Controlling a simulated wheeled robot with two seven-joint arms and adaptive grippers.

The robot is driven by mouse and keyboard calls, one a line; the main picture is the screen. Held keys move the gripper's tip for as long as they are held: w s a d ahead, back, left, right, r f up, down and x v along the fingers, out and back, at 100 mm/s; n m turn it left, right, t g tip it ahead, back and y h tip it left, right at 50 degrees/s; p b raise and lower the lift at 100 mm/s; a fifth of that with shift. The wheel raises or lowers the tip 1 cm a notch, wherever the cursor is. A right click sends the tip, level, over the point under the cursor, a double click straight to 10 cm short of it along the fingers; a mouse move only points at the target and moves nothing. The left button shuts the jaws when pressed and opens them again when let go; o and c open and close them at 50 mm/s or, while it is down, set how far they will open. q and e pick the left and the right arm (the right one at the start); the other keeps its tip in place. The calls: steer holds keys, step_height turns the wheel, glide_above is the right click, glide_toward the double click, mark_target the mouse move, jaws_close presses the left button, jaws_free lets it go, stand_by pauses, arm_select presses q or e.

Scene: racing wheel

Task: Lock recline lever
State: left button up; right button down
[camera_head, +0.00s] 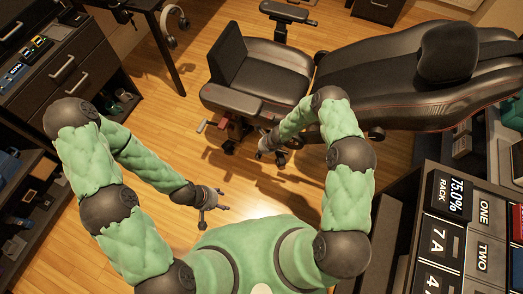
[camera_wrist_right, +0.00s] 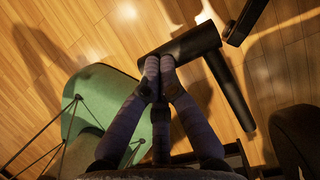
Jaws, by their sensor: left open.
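The black chair seat (camera_head: 262,70) stands at the upper middle in the head view. A small lever with a reddish tip (camera_head: 201,127) sticks out below the seat's near left side; I cannot tell if it is the recline lever or whether it is locked. My left gripper (camera_head: 212,200) is open and empty above the floor, below and apart from the chair. My right gripper (camera_head: 265,149) is low beside the chair's base. In the right wrist view its fingertips (camera_wrist_right: 160,62) are together at the edge of a dark cylindrical bar (camera_wrist_right: 190,45); contact is unclear.
A long black reclined backrest (camera_head: 395,75) extends right from the seat. A drawer cabinet (camera_head: 65,70) stands at the left, and a button panel (camera_head: 455,225) at the lower right. Wooden floor (camera_head: 180,125) lies clear left of the chair.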

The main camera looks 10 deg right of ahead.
steer(key=shift+a+f, duration=0.15)
steer(key=shift+f, duration=0.2)
stand_by(0.3)
steer(key=shift+r, duration=0.1)
steer(key=shift+r, duration=0.15)
steer(key=v, duration=0.7)
steer(key=shift+s+r, duration=0.15)
stand_by(0.5)
